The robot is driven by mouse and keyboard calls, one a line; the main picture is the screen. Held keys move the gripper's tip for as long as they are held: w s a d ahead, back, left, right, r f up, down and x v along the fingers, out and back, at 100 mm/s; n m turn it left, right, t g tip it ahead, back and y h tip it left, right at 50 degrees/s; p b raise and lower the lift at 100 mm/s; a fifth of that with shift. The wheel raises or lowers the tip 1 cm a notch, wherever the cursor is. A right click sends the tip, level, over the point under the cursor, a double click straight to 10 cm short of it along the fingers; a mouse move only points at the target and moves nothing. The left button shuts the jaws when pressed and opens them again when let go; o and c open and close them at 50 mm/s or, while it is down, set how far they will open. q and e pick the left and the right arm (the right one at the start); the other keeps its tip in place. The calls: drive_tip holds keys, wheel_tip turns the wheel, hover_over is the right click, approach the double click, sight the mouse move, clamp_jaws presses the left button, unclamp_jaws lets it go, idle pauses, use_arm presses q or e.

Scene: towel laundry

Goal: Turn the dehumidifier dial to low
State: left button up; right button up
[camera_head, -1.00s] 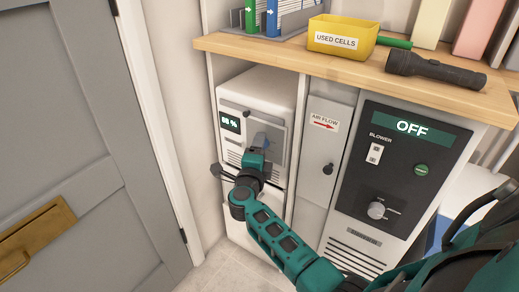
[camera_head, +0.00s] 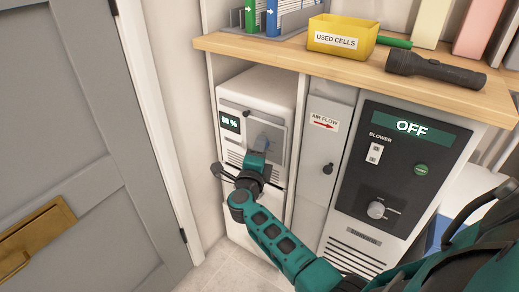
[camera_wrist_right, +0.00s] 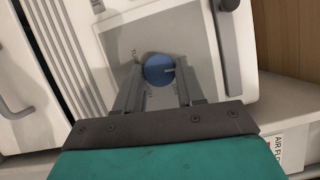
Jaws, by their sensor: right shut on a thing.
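The dehumidifier (camera_head: 262,82) is a white unit under the wooden shelf, with a small green percent display (camera_head: 230,121) on its front. Its round blue dial (camera_wrist_right: 158,69) shows between my fingers in the right wrist view, with small lettering around it too blurred to read. My right gripper (camera_head: 263,141) is at the panel, and in the right wrist view its two fingers (camera_wrist_right: 160,80) stand on either side of the dial, shut on it. In the head view the gripper and its arm hide most of the dial. My left gripper is not in view.
Right of the dehumidifier are a narrow panel with an AIR FLOW label (camera_head: 323,122) and a dark blower panel (camera_head: 400,160) reading OFF. A yellow USED CELLS bin (camera_head: 342,28) and a flashlight (camera_head: 435,70) sit on the shelf. A grey door (camera_head: 75,120) stands left.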

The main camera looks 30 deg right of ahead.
drive_tip(key=m+h, duration=0.2)
drive_tip(key=m, duration=0.3)
drive_tip(key=m+g+h, duration=0.1)
drive_tip(key=m+h, duration=0.1)
drive_tip(key=m, duration=0.3)
drive_tip(key=m+h, duration=0.1)
drive_tip(key=m, duration=0.4)
drive_tip(key=shift+w+a+f+g+h, duration=0.15)
drive_tip(key=shift+w+f+g+h, duration=0.2)
drive_tip(key=shift+g+h, duration=0.05)
drive_tip(key=o, duration=1)
drive_tip(key=shift+o, duration=0.2)
drive_tip(key=shift+s, duration=0.1)
drive_tip(key=v, duration=1.3)
